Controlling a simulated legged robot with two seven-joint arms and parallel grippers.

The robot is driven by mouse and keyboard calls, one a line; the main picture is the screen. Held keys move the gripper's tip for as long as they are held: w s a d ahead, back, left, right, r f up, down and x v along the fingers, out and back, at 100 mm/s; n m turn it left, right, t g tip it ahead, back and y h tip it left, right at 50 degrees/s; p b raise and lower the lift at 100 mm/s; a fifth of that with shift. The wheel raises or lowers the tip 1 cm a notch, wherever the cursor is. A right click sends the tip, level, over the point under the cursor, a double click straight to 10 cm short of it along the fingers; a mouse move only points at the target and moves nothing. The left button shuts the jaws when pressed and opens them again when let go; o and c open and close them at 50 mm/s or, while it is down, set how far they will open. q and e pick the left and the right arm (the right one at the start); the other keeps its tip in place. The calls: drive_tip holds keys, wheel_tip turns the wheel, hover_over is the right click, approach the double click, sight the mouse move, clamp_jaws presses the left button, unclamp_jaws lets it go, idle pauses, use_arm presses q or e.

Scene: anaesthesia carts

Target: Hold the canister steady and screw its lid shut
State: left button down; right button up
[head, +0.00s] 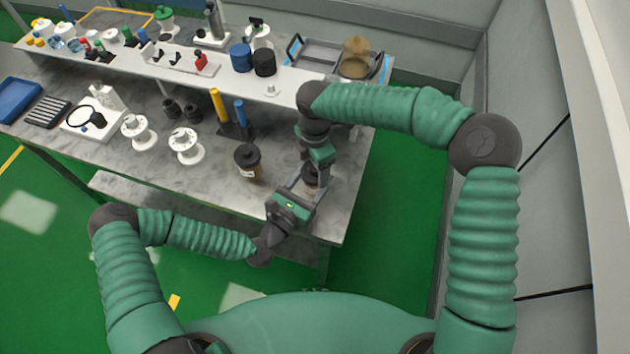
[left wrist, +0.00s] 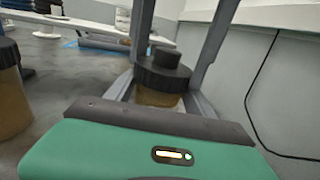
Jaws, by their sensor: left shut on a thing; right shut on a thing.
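The canister has an amber body (left wrist: 157,97) and a black lid (left wrist: 163,76) with a raised knob. It stands upright near the bench's front right corner. My left gripper (head: 308,184) reaches in from the front, low on the bench, and is shut around the canister body. My right gripper (head: 316,163) points down from above and is shut on the lid. Its two grey fingers show on either side of the lid in the left wrist view. In the head view the grippers hide most of the canister. The lid's thread is hidden, so I cannot tell how tight it sits.
A second amber canister with a black lid (head: 248,163) stands just left of my grippers. White spools (head: 186,146) and a stand with yellow and blue handles (head: 236,131) are farther left. A raised shelf (head: 185,56) runs behind. A wall rises on the right.

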use_arm(q)
drive_tip(key=shift+s+d, duration=0.15)
use_arm(e)
drive_tip(key=shift+a, duration=0.1)
idle(0.3)
drive_tip(key=o, duration=1.6)
drive_tip(key=shift+c, duration=0.2)
drive_tip(key=shift+r, duration=2.3)
drive_tip(key=shift+o, duration=1.3)
wheel_tip(320, 180, up, 12)
